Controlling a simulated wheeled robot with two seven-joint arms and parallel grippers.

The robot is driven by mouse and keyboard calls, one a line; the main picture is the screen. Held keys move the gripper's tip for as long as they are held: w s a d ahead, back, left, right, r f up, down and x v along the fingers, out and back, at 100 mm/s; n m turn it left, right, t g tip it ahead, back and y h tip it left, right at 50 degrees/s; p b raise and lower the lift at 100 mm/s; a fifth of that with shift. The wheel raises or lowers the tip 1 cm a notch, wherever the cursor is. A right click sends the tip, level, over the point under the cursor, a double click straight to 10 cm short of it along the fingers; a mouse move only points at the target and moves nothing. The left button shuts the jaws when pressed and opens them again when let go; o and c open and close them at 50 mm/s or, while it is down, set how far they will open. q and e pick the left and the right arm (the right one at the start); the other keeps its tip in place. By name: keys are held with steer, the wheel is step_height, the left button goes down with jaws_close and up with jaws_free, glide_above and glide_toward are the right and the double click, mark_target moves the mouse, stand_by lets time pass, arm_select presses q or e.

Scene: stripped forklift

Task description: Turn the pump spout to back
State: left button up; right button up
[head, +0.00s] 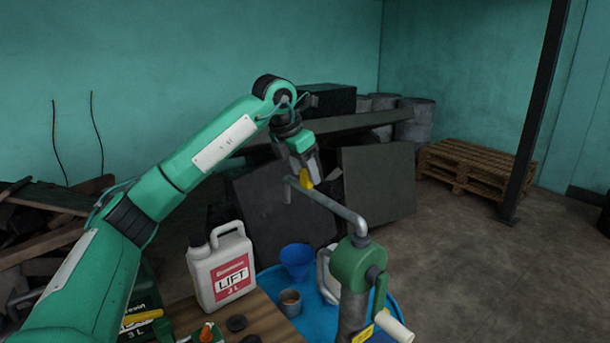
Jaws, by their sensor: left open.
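The hand pump has a green head (357,262) on a grey body, with a white-gripped crank at its lower right. Its grey spout (335,208) runs from the head toward the upper left, away from me, and ends in a down-turned tip (288,190). A yellow piece (306,180) shows at the spout near that end. My left gripper (305,176) is open, pointing down at the outer part of the spout. The fingers overlap the spout in the picture; I cannot tell whether they touch it. My right gripper is out of view.
The pump stands at a blue drum (268,283) with a blue funnel (297,260) and a small cup (290,302). A white LIFT jug (219,268) stands on the wooden table (270,322) beside it. Dark panels (378,184) lean behind; a pallet (470,166) lies at the right.

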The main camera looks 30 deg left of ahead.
arm_select(q)
steer(key=b+v, duration=0.3)
steer(key=v, duration=0.9)
steer(key=shift+s+r, duration=0.25)
steer(key=shift+a, duration=0.1)
